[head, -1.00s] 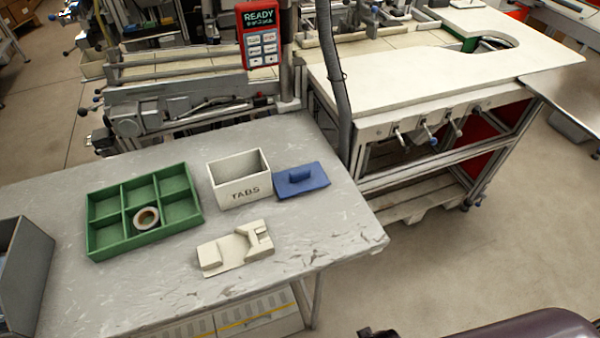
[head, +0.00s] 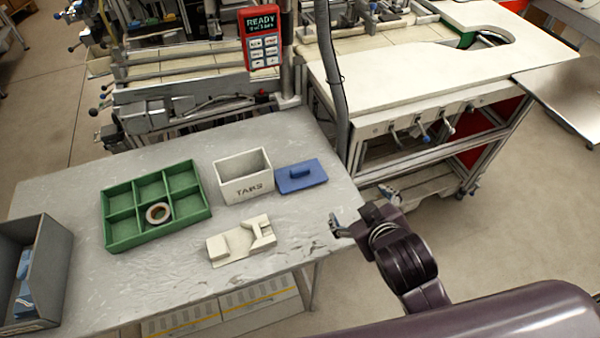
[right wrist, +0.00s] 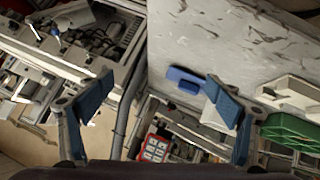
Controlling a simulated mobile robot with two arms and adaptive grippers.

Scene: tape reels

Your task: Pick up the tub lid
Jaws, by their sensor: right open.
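The blue tub lid (head: 301,177) lies flat on the grey table, handle up, just right of the white tub marked TABS (head: 245,188). The lid also shows in the right wrist view (right wrist: 185,80), between the fingers in the picture but some way off. My right gripper (head: 362,213) is at the table's right edge, to the right of and nearer than the lid, not touching it. Its two blue-padded fingers (right wrist: 155,105) are spread and empty. My left gripper is not in view.
A green divided tray (head: 125,236) holding a tape reel (head: 158,213) stands left of the tub. A cream fixture block (head: 240,243) lies in front. A grey bin (head: 50,280) stands at far left. A dark upright hose (head: 334,90) rises behind the lid.

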